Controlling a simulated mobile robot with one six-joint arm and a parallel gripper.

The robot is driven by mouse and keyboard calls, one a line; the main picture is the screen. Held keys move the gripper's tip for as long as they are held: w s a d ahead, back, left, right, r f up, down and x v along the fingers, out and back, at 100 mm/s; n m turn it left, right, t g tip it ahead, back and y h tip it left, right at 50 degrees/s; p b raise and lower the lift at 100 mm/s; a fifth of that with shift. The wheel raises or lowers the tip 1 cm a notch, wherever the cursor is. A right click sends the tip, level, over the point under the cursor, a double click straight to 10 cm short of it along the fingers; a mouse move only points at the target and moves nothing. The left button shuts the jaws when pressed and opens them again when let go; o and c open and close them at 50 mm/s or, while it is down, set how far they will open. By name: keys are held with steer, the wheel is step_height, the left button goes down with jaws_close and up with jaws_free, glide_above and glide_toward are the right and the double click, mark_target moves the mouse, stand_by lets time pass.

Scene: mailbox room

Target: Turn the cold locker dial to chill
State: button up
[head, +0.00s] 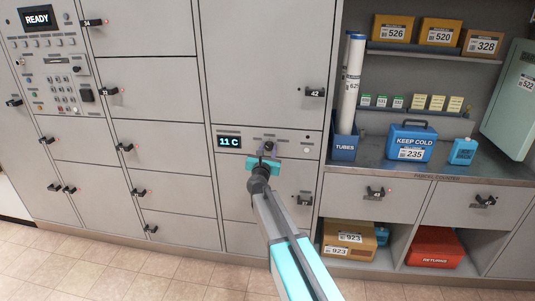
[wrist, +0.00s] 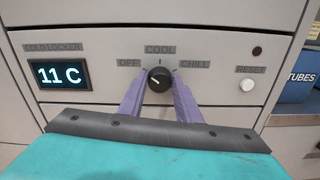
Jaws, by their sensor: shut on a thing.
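The cold locker dial (wrist: 159,79) is a round black knob with a white pointer mark, on a grey panel in the wrist view. Labels OFF, COOL and CHILL sit around it. The mark points to the upper left, toward the OFF side. My gripper (wrist: 160,85) has its two purple fingers on either side of the knob, shut on it. In the head view my gripper (head: 267,149) reaches the panel and hides most of the dial. The locker display (wrist: 60,75) reads 11 C; it also shows in the head view (head: 229,142).
A white RESET button (wrist: 247,85) and a dark round lamp (wrist: 257,51) are right of the dial. Locker 42's handle (head: 314,92) sticks out above. A blue TUBES bin (head: 343,147) and a blue KEEP COLD box (head: 411,142) stand on the counter at right.

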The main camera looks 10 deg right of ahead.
steer(key=m+b, duration=0.3)
steer(key=b, duration=0.2)
steer(key=m+b, duration=0.2)
steer(key=shift+d+f+m, duration=0.1)
steer(key=shift+f+m, duration=0.15)
steer(key=shift+m, duration=0.05)
steer(key=m+b, duration=0.6)
steer(key=b, duration=0.2)
steer(key=shift+f, duration=0.15)
steer(key=m+b, duration=0.7)
steer(key=b, duration=0.2)
steer(key=shift+d+f, duration=0.1)
steer(key=m+b, duration=0.2)
steer(key=m, duration=0.1)
steer(key=shift+b, duration=0.4)
steer(key=shift+m+b, duration=0.45)
steer(key=shift+m, duration=0.05)
steer(key=shift+r, duration=0.2)
steer(key=o, duration=1)
steer(key=shift+s, duration=0.15)
